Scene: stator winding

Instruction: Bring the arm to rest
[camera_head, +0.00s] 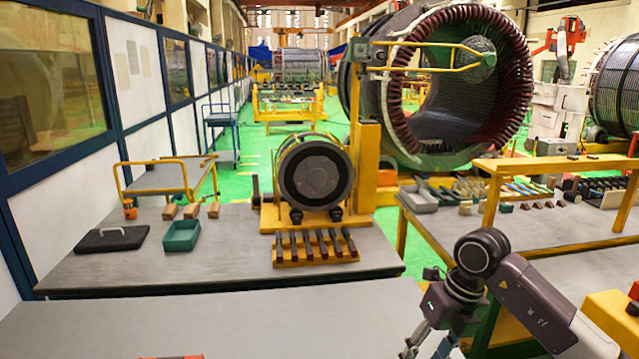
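My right arm (543,302) comes in from the lower right and bends down at a dark rounded joint. My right gripper (428,345) points down at the bottom edge, in front of the near grey table. Its fingers are partly cut off by the frame, so I cannot tell whether it is open or shut. I see nothing held in the visible part. My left gripper and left arm are not in view.
The near grey table (230,322) is mostly bare. A yellow-framed workbench (480,228) with tools stands right.

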